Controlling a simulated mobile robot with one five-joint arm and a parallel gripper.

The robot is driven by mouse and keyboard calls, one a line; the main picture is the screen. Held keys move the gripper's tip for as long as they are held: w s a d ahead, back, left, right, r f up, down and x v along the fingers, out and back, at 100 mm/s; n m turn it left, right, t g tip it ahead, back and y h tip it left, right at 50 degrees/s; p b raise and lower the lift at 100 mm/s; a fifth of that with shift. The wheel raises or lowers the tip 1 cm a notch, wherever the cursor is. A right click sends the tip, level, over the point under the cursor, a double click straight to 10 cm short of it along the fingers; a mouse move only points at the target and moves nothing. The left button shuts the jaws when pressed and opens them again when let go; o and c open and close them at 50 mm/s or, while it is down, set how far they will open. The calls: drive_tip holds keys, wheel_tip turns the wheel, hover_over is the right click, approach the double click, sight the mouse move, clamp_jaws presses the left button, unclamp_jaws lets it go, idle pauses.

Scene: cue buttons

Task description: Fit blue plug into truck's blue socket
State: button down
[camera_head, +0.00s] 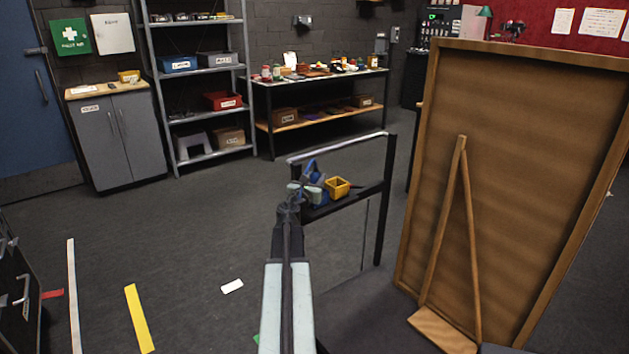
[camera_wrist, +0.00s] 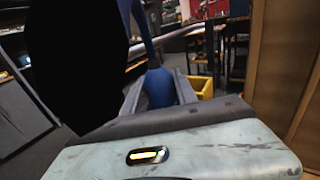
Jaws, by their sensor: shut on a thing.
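My gripper (camera_head: 308,186) is at the end of my outstretched arm, over the dark shelf of a black stand. It is shut on a blue piece (camera_head: 311,171), which looks like the blue plug. In the wrist view the blue piece (camera_wrist: 158,88) sits between my two fingers (camera_wrist: 159,92), and a blue strip runs up from it. A yellow open box (camera_head: 337,187) is just to the right of my gripper; it also shows in the wrist view (camera_wrist: 201,86). I cannot make out a truck or a blue socket.
The black stand (camera_head: 386,200) has a pale top rail behind my gripper. A large brown board (camera_head: 515,170) with a wooden prop stands close on the right. A bench (camera_head: 320,100) and shelves (camera_head: 205,100) are farther back. Floor at left is open, with tape strips. A black shape fills the wrist view's left.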

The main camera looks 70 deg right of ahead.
drive_tip(key=c, duration=0.9)
unclamp_jaws()
drive_tip(key=a, duration=0.7)
drive_tip(key=shift+s+a, duration=0.15)
drive_tip(key=shift+a, duration=0.25)
